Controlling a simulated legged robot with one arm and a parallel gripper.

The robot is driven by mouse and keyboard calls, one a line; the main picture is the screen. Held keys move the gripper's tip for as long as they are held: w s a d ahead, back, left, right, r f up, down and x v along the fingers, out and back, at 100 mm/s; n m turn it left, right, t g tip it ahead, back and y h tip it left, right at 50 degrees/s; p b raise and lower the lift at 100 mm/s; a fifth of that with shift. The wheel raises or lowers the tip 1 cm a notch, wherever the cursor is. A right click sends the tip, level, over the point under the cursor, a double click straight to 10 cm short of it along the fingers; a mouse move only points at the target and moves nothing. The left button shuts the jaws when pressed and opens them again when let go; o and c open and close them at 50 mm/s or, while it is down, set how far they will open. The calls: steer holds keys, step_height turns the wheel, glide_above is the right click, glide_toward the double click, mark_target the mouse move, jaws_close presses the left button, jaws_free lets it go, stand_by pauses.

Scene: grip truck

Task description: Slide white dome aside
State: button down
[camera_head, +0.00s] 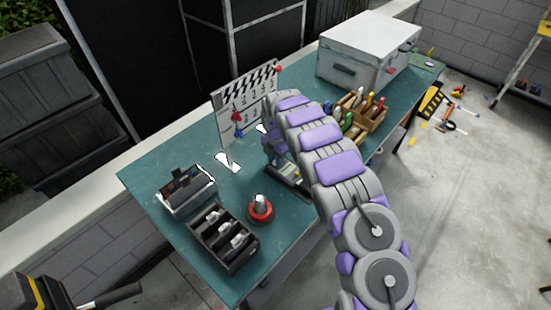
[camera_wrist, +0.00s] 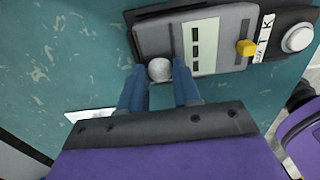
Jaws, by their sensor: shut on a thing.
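The white dome (camera_wrist: 160,69) is a small round knob at the near edge of a grey device (camera_wrist: 222,30), seen in the wrist view. My gripper (camera_wrist: 159,78) has its two blue fingers on either side of the dome and is shut on it. The device has a pale panel with dark slots, a yellow knob (camera_wrist: 246,47) and a round white button (camera_wrist: 297,37). In the head view my arm covers most of the device (camera_head: 290,178), and the dome is hidden there.
The green table (camera_head: 190,262) holds a black tray (camera_head: 207,237), a red-based round item (camera_head: 260,210), a small case (camera_head: 183,190), a striped board (camera_head: 247,97), a wooden tool box (camera_head: 363,112) and a white chest (camera_head: 360,45). The table is bare at its left corner.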

steer(key=shift+w+d+p, duration=0.35)
steer(key=shift+w+d, duration=0.15)
steer(key=shift+w, duration=0.2)
steer(key=shift+w+d+p, duration=0.3)
steer(key=shift+w+d, duration=0.2)
steer(key=shift+w, duration=0.15)
steer(key=c, duration=0.8)
jaws_free()
steer(key=shift+r+p, duration=1)
steer(key=shift+r, duration=7.65)
